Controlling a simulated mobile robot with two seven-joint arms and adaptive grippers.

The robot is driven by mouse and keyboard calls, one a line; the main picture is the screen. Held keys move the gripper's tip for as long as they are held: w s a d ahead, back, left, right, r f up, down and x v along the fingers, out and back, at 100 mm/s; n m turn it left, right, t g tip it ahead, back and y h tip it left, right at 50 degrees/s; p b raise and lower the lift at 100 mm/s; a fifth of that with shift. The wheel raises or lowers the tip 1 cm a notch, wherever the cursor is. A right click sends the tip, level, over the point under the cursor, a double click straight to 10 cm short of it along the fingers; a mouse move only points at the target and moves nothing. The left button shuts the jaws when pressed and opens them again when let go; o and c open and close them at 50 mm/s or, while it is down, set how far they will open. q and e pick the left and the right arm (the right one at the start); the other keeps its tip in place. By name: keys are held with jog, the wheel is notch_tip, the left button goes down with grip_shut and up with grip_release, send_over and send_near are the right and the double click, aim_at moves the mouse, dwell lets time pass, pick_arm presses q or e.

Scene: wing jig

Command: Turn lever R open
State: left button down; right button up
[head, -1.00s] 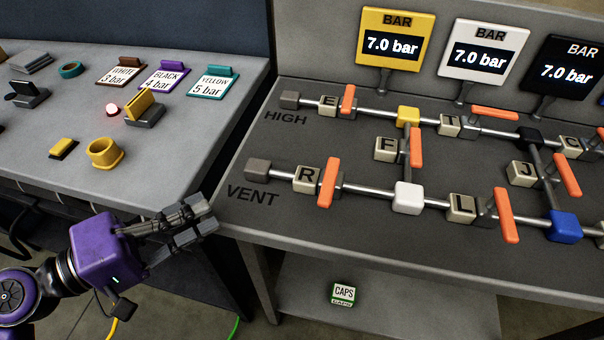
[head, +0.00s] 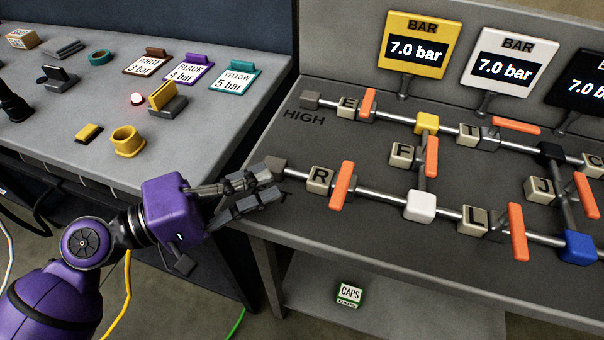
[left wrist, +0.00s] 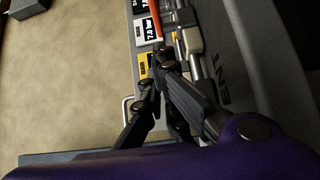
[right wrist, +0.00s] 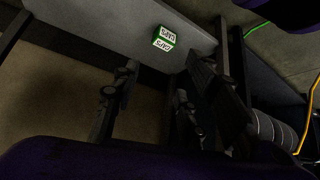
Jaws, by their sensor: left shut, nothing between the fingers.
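Lever R is an orange handle (head: 341,186) standing crosswise to the lower VENT pipe, just right of the block marked R (head: 321,181). My left gripper (head: 281,187) is shut and empty at the left end of that pipe, apart from the lever and to its left. It partly covers the VENT lettering. In the left wrist view an orange lever (left wrist: 156,22) shows beyond my fingers; I cannot tell for sure which one it is. My right gripper (right wrist: 152,92) is open and empty in the right wrist view, out of the head view.
Lever E (head: 368,102) and lever F (head: 432,157) stand near R, with lever L (head: 518,232) farther right. A white pipe joint (head: 420,206) lies between R and L. A CAPS box (head: 349,293) sits on the shelf below. The left table (head: 190,135) borders the panel.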

aim_at(342, 189)
pick_arm(q)
jog(key=x, duration=0.2)
jog(key=p+x, duration=0.1)
jog(key=shift+w+d+r, duration=0.2)
jog(key=shift+d+r, duration=0.1)
jog(key=shift+d, duration=0.05)
jog(key=shift+s+d+f+p, duration=0.1)
jog(key=shift+s+d+p, duration=0.15)
jog(key=shift+d, duration=0.35)
jog(key=shift+s+d+p, duration=0.2)
jog(key=shift+d+p, duration=0.05)
jog(key=shift+d, duration=0.35)
jog(key=shift+s+d, duration=0.15)
jog(key=shift+d, duration=0.15)
jog(key=shift+s+d+f, duration=0.1)
jog(key=shift+d+f, duration=0.1)
jog(key=shift+d, duration=0.1)
pick_arm(e)
jog(key=shift+d+r, duration=0.15)
jog(key=shift+r, duration=0.5)
jog(key=shift+d+r, duration=0.15)
jog(key=shift+r, duration=0.45)
jog(key=shift+w, duration=0.2)
